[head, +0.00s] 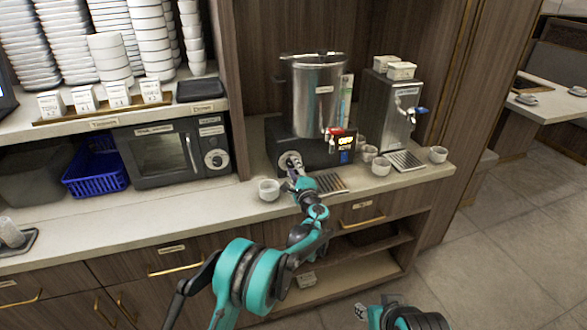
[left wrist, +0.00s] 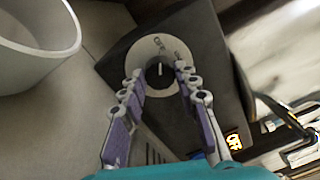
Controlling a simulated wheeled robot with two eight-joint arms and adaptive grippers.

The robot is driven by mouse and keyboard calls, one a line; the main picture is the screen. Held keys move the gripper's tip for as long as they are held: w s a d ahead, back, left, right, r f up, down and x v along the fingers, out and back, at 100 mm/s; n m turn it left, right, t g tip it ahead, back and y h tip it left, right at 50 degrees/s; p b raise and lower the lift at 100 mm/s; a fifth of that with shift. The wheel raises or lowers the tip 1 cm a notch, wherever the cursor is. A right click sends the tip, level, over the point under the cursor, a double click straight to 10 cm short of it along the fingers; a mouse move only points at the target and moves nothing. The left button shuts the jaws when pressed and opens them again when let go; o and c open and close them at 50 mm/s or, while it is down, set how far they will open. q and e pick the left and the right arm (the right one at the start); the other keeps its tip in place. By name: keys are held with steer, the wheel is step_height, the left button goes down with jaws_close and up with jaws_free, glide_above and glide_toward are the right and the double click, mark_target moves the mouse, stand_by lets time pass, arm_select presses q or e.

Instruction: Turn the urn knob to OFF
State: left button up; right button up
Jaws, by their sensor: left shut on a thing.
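The steel urn (head: 318,95) stands on a black base (head: 318,153) on the counter. Its dark round knob (left wrist: 159,74) sits on a pale dial plate (left wrist: 157,47) on the base front; the plate also shows in the head view (head: 289,160). The knob's white mark points up in the left wrist view; the dial lettering is too small to read surely. My left gripper (left wrist: 160,88) is shut on the knob, one finger on each side. It partly hides the knob in the head view. My right gripper (head: 362,312) is low at the bottom, away from the urn; its jaws are unclear.
A white cup (head: 269,190) stands close left of my left gripper. A drip grate (head: 331,183) lies to its right, with more cups (head: 381,166) beyond. A lit display (head: 345,142) is on the base.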

arm_select(q)
steer(key=o, duration=1.2)
steer(key=shift+c, duration=0.2)
steer(key=shift+s, duration=0.1)
steer(key=v, duration=1.2)
steer(key=shift+a, duration=0.1)
